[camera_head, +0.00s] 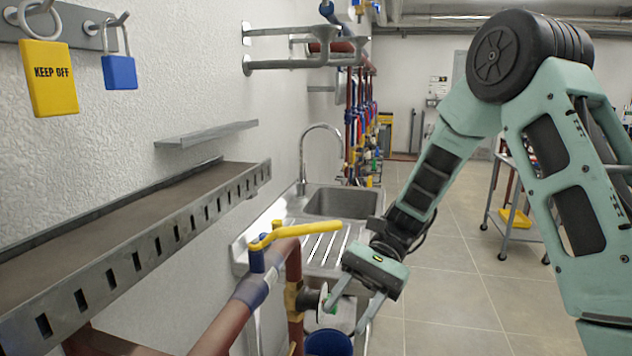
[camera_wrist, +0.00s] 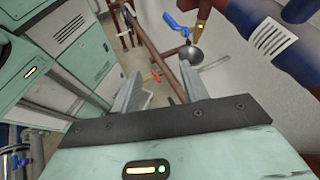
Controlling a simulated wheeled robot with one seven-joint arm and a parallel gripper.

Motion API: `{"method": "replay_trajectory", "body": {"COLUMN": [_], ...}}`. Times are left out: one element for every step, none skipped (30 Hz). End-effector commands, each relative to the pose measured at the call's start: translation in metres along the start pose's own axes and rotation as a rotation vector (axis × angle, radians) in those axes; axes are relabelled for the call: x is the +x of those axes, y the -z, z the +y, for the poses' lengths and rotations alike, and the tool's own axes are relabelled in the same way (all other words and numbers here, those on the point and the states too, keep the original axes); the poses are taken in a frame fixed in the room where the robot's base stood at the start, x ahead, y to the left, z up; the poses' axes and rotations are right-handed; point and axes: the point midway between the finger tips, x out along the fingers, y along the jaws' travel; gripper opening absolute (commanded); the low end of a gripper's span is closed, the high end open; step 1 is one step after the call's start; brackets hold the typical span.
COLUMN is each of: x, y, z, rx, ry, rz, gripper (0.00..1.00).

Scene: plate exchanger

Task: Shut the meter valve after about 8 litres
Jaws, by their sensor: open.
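A yellow lever (camera_head: 305,228) sits on a blue valve body (camera_head: 257,256) on the copper-coloured pipe (camera_head: 222,325), and points right over the sink drainer. My gripper (camera_head: 346,318) is open and empty, pointing down in front of this fitting, below and right of the yellow lever. In the wrist view its fingers (camera_wrist: 160,88) are apart. Beyond them are a blue lever (camera_wrist: 178,23), a grey round part (camera_wrist: 190,56) and a small red handle (camera_wrist: 155,77). I cannot tell which is the meter valve.
A blue bucket (camera_head: 328,344) stands below my gripper. A steel sink (camera_head: 340,203) with a tap is behind the lever. A slotted metal tray (camera_head: 130,262) runs along the left wall under hanging padlocks. The tiled floor (camera_head: 450,290) at right is open, with a trolley behind.

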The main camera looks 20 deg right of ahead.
Motion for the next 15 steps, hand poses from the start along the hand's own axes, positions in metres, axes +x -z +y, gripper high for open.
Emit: {"method": "replay_trajectory", "body": {"x": [-0.032, -0.046, -0.065, -0.080, -0.094, -0.112, -0.125, -0.138, -0.152, -0.162, -0.171, -0.181, -0.187, -0.192, -0.196], "y": [-0.015, -0.017, -0.018, -0.019, -0.020, -0.021, -0.020, -0.020, -0.020, -0.019, -0.018, -0.017, -0.016, -0.015, -0.014], "z": [-0.008, -0.011, -0.015, -0.017, -0.018, -0.019, -0.019, -0.018, -0.017, -0.016, -0.015, -0.013, -0.011, -0.010, -0.009], "rx": [0.059, 0.091, 0.131, 0.158, 0.182, 0.213, 0.234, 0.251, 0.270, 0.283, 0.294, 0.305, 0.311, 0.316, 0.321], "ry": [0.076, 0.120, 0.179, 0.222, 0.265, 0.320, 0.360, 0.396, 0.439, 0.470, 0.496, 0.527, 0.545, 0.562, 0.577], "rz": [-0.047, -0.077, -0.116, -0.145, -0.173, -0.209, -0.235, -0.258, -0.288, -0.307, -0.324, -0.344, -0.355, -0.366, -0.376], "gripper": [0.45, 0.45, 0.45, 0.45, 0.45, 0.45, 0.45, 0.45, 0.45, 0.45, 0.45, 0.45, 0.45, 0.45, 0.45]}}
